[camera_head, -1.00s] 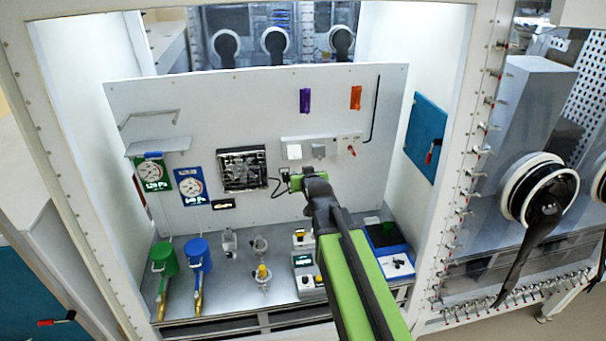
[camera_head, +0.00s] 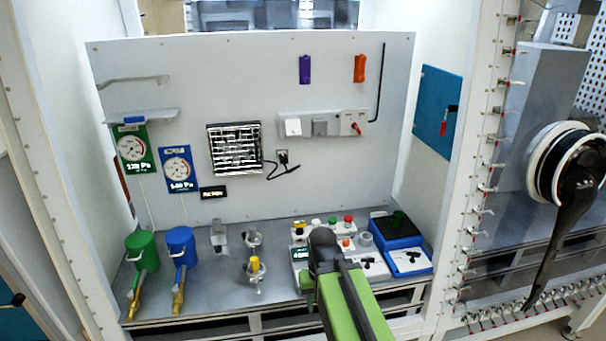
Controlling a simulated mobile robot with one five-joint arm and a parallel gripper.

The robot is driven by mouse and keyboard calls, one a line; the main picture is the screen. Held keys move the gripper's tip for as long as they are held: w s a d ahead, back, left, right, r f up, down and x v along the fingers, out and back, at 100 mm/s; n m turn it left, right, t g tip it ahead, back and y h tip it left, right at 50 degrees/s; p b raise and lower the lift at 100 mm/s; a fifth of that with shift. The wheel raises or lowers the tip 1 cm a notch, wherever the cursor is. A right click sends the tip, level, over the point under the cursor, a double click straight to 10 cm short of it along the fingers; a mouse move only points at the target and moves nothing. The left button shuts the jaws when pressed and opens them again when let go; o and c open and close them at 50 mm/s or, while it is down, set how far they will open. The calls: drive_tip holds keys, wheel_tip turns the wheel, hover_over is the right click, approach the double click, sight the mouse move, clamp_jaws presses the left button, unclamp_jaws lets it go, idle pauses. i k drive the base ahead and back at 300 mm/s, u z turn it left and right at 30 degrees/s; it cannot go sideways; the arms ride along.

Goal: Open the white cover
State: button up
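A white cover (camera_head: 293,127), small and square, sits at the left end of a pale strip (camera_head: 350,117) on the back panel. It looks closed, flat against the strip. A similar grey cover (camera_head: 319,128) is just to its right. My gripper (camera_head: 308,290) is at the end of my green and black arm, low in front of the bench and well below the white cover, not touching it. Its fingers are too small and partly hidden by my arm, so I cannot tell whether they are open.
Devices with coloured knobs (camera_head: 325,222) and a blue scale (camera_head: 398,232) stand behind and right of my gripper. A black cable (camera_head: 285,172) hangs below the strip.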

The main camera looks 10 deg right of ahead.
sight(293, 127)
drive_tip(key=u, duration=1.85)
drive_tip(key=k, duration=0.75)
drive_tip(key=z, duration=0.65)
drive_tip(key=i, duration=1.05)
drive_tip(key=u, duration=0.15)
